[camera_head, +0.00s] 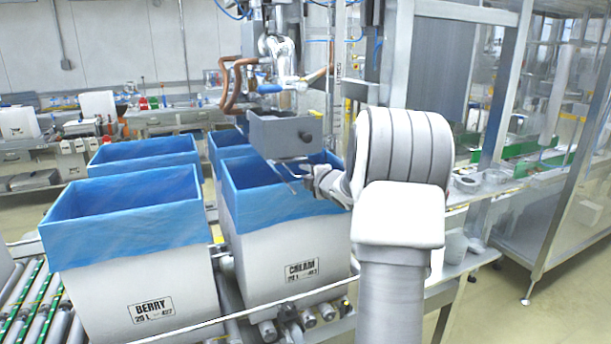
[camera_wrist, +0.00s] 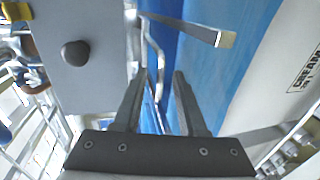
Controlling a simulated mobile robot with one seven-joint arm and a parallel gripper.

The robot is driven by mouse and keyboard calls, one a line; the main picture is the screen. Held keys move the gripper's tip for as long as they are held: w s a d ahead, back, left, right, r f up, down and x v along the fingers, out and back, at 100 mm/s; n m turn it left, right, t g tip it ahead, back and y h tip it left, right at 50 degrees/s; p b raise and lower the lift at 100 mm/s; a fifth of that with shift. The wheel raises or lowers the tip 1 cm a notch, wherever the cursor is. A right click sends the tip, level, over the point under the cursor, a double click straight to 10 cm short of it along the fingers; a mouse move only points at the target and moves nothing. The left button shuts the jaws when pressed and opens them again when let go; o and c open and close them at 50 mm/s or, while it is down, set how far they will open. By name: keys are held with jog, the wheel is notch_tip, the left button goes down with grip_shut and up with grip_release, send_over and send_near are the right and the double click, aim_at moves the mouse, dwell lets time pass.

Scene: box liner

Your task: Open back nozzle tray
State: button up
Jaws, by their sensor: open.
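The nozzle tray appears as a grey metal box (camera_head: 275,136) with a dark round knob (camera_head: 305,137) on its front, above the back edge of the right front bin, labelled CREAM. In the wrist view, a flat grey panel (camera_wrist: 85,95) with the dark knob (camera_wrist: 75,53) fills the upper left. A thin metal bar (camera_wrist: 190,28) ends in a bent tip ahead of my fingers. In the head view, my gripper (camera_head: 300,173) is just below and in front of the box, partly hidden by my wrist.
White bins with blue liners stand around: the BERRY bin (camera_head: 140,262) at left front, the CREAM bin (camera_head: 285,255) beside it, others behind. Copper pipes and a filling head (camera_head: 280,60) are above the box. A metal frame post (camera_head: 507,90) stands at right.

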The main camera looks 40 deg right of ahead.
jog(key=shift+w, duration=0.25)
grip_shut()
dwell(1.4)
